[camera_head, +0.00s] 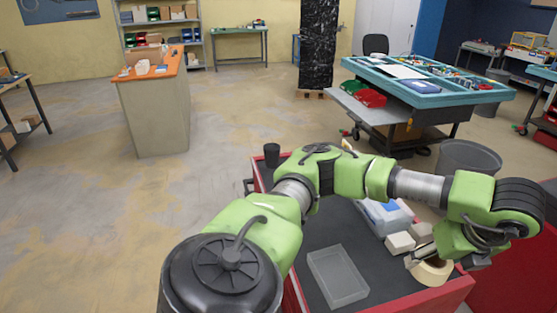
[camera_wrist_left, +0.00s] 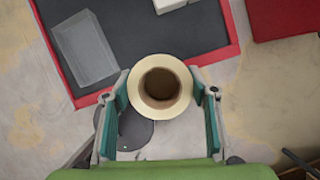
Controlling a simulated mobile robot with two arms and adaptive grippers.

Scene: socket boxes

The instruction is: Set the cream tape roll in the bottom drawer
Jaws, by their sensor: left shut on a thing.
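The cream tape roll (camera_head: 434,273) is held by my left gripper (camera_head: 440,259) at the near right corner of a red cart's top. In the left wrist view the roll (camera_wrist_left: 160,88) sits between the two fingers of the left gripper (camera_wrist_left: 160,92), its round hole facing the camera. There it overlaps the red rim of the cart (camera_wrist_left: 205,58), partly over the floor. How high it is above the rim I cannot tell. No bottom drawer can be made out in either view. My right gripper is not in view.
On the cart's dark top lie a clear grey tray (camera_head: 338,276), white blocks (camera_head: 400,243) and a blue-and-white box (camera_head: 385,213). A black cup (camera_head: 271,154) stands at its far left. Another red surface (camera_head: 515,255) is at right, near a dark bin (camera_head: 468,160). The left floor is open.

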